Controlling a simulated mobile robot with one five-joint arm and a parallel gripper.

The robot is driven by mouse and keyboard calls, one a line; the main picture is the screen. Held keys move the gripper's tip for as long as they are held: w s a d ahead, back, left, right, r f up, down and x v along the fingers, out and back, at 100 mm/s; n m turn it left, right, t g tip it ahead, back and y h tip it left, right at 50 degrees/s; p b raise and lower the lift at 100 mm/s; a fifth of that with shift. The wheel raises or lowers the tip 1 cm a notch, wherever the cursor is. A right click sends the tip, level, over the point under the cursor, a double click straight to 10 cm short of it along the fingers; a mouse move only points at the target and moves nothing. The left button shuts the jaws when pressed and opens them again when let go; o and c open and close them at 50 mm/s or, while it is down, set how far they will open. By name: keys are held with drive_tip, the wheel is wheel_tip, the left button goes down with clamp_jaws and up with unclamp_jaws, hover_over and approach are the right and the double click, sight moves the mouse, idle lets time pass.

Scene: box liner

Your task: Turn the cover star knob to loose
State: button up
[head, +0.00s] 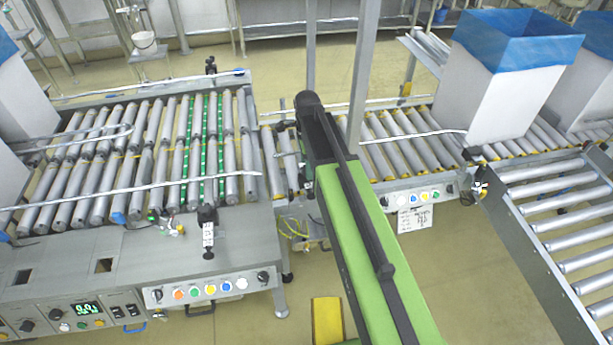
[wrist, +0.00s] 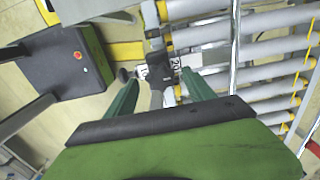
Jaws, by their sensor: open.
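In the wrist view my gripper (wrist: 160,76) is open, with its two green fingers apart. A dark knob-like part (wrist: 156,74) on a dark bracket shows between the fingertips, with white labels (wrist: 176,66) beside it. I cannot tell whether it is the cover star knob, nor whether a finger touches it. In the head view my green arm reaches up the middle to the rollers, and its fingers are hidden. A black knob fitting with a white tag (head: 207,228) stands on the left conveyor's front edge. Another small dark fitting (head: 480,184) is at the right conveyor corner.
A left roller conveyor (head: 60,245) has a front panel of coloured buttons (head: 210,289). A tall white box with a blue liner (head: 512,85) stands on the right rollers. A grey roller section (head: 548,262) crosses at right. The floor (head: 440,285) at lower centre-right is clear.

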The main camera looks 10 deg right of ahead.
drive_tip(key=shift+f, duration=0.25)
drive_tip(key=shift+c, duration=0.4)
clamp_jaws()
